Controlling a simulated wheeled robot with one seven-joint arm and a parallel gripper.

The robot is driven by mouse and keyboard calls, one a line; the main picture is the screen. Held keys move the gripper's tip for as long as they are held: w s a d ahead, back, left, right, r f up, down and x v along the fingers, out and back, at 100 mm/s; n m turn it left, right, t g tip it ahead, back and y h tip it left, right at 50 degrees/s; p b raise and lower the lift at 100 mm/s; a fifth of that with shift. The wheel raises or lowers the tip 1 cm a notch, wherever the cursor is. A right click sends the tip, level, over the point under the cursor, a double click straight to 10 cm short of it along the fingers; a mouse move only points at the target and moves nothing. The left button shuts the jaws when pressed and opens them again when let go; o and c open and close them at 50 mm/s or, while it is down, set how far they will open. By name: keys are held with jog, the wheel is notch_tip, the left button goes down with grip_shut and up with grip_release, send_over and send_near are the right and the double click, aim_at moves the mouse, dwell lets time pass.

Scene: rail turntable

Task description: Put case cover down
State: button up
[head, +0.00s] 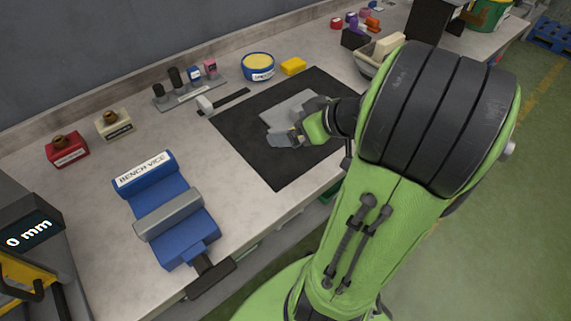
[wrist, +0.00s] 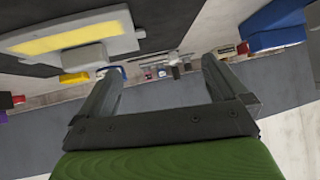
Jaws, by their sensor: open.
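A light grey flat piece, which looks like the case cover (head: 290,107), lies on the black mat (head: 250,143) on the bench. My gripper (head: 284,139) is low over the mat, close to the near side of the grey piece and partly hiding it. I cannot tell from the head view whether they touch. In the wrist view my gripper (wrist: 160,82) has its two fingers wide apart with nothing held between them. A grey piece with a yellow panel (wrist: 75,38) shows at the upper left there, outside the fingers.
A blue bench vice (head: 168,205) stands left of the mat. Behind the mat are a blue-rimmed yellow bowl (head: 258,66), a yellow block (head: 293,66) and a grey rack (head: 190,95) with stamps. Red (head: 68,150) and cream (head: 114,124) blocks sit at the left.

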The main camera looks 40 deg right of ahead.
jog(key=s+a+g, duration=0.2)
jog(key=a+g, duration=0.1)
jog(key=a, duration=0.8)
jog(key=s+a+r+m+h, duration=0.1)
jog(key=s+a, duration=0.1)
jog(key=s, duration=0.3)
jog(key=s+a+r+m+g+h, duration=0.1)
jog(key=s+a, duration=0.2)
jog(key=s, duration=0.2)
jog(key=shift+s+r+h, duration=0.25)
jog(key=shift+s+h, duration=0.05)
jog(key=shift+h, duration=0.1)
jog(key=shift+r, duration=0.1)
notch_tip(320, 180, up, 11)
jog(key=p, duration=1.1)
